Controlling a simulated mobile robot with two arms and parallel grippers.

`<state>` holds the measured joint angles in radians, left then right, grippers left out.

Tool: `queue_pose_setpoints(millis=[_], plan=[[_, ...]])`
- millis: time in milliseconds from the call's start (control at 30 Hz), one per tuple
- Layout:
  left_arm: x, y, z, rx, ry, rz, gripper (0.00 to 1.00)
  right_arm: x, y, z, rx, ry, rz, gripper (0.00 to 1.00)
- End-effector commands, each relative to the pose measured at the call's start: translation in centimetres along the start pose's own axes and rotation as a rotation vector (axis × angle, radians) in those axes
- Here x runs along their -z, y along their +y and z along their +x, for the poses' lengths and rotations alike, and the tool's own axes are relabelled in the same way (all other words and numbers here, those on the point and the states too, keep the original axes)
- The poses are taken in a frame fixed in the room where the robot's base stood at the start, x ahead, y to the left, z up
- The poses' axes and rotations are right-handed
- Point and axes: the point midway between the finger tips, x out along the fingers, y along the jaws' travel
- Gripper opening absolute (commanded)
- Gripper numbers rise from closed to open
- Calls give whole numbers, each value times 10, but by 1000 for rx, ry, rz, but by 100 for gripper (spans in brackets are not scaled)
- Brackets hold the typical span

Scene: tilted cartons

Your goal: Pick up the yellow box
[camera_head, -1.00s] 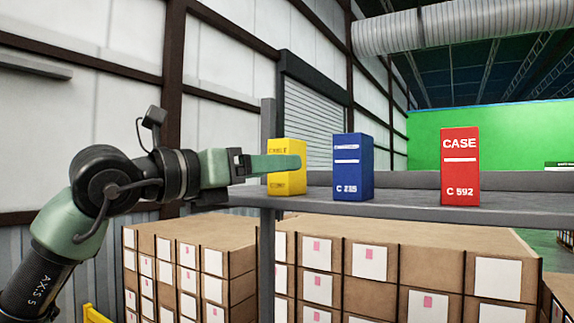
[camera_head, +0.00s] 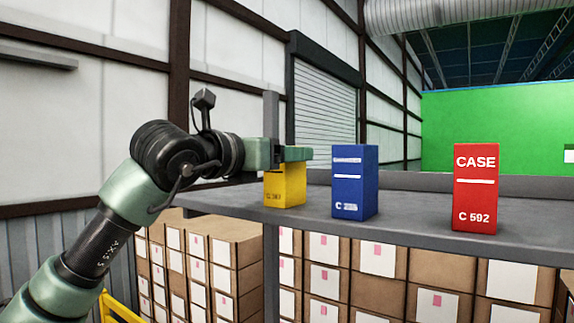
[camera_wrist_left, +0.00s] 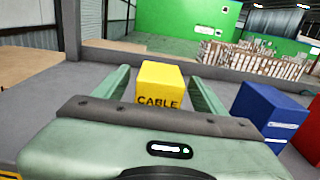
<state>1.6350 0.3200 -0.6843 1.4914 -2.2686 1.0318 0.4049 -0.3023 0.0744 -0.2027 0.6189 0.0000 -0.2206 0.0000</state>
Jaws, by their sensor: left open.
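The yellow box (camera_head: 285,189) stands upright on the grey shelf, at the left of the row in the head view. My left gripper (camera_head: 300,154) is level with its upper part and hides its top there. In the left wrist view the yellow box (camera_wrist_left: 160,84), with the word "CABLE" on it, shows between the two green fingers of the left gripper (camera_wrist_left: 160,82). The fingers are apart, with a gap visible on each side of the box. My right gripper is not in view.
A blue box (camera_head: 354,181) stands right of the yellow box, and a red box (camera_head: 475,188) farther right. All are on the grey shelf (camera_head: 415,226), which has a raised back edge. Brown cartons (camera_head: 375,290) are stacked below. Bare shelf separates the boxes.

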Motion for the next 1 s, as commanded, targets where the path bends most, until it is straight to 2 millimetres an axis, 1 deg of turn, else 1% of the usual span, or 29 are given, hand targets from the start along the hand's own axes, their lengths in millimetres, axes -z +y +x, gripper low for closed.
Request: queue_pose_setpoints(millis=[67,200,233,267,300,367,400,467,500,767,867,1000], plan=[[1,0,1,0,0,0,71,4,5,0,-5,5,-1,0],[1,0,1,0,0,0,71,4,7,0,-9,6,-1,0],[1,0,1,0,0,0,65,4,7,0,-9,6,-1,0],[1,0,1,0,0,0,57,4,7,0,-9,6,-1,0],[1,0,1,0,0,0,46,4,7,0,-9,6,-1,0],[1,0,1,0,0,0,29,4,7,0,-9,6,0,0],[1,0,1,0,0,0,18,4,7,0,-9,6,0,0],[1,0,1,0,0,0,1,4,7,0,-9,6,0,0],[0,0,1,0,-1,0,0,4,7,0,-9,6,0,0],[-1,0,1,0,-1,0,0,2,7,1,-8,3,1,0],[-6,0,1,0,-3,0,0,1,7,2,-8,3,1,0],[-22,-1,1,0,-3,-1,0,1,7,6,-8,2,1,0]])
